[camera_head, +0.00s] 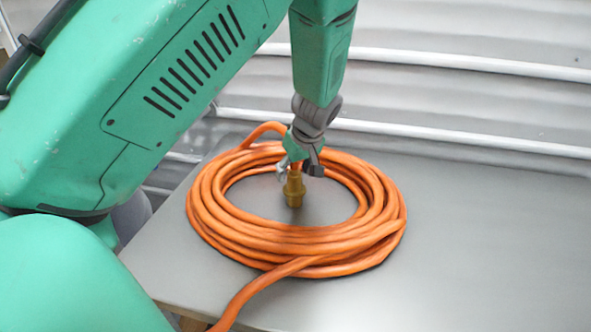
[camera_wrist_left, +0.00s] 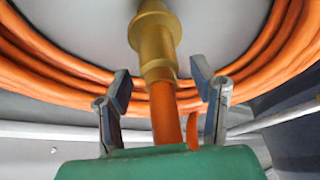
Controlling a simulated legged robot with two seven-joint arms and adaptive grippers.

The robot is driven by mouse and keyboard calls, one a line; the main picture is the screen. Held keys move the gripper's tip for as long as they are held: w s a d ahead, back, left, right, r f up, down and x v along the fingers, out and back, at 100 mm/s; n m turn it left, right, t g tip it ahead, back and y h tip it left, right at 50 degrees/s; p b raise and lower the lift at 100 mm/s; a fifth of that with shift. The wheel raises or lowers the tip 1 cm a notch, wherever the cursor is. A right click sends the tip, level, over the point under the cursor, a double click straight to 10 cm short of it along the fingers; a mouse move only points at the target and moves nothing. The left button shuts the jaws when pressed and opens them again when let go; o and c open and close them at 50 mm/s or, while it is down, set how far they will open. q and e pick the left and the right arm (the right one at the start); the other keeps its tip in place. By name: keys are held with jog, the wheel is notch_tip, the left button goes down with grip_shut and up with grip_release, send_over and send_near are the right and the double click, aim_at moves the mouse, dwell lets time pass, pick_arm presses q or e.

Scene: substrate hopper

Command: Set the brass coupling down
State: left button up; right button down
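The brass coupling (camera_head: 294,188) is upright inside the ring of an orange hose coil (camera_head: 217,225) on the grey table. Its lower end appears to rest on the tabletop, though the contact is hard to make out. In the left wrist view the coupling (camera_wrist_left: 155,42) is on the end of an orange hose that runs back between my fingers. My left gripper (camera_head: 299,168) is above the coupling's upper end, pointing down. In the left wrist view the fingers of my left gripper (camera_wrist_left: 161,84) are spread, with gaps on both sides of the hose and coupling. My right gripper is out of view.
The grey table (camera_head: 490,240) is clear to the right of the coil. A loose hose end (camera_head: 262,287) runs off the front edge. A pale ribbed wall (camera_head: 460,95) with white rails stands behind the table.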

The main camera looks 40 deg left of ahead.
aim_at(301, 195)
pick_arm(q)
jog(key=shift+a, duration=0.4)
jog(key=shift+r, duration=0.2)
jog(key=v, duration=1.1)
jog(key=shift+r, duration=0.25)
jog(key=shift+d, duration=0.1)
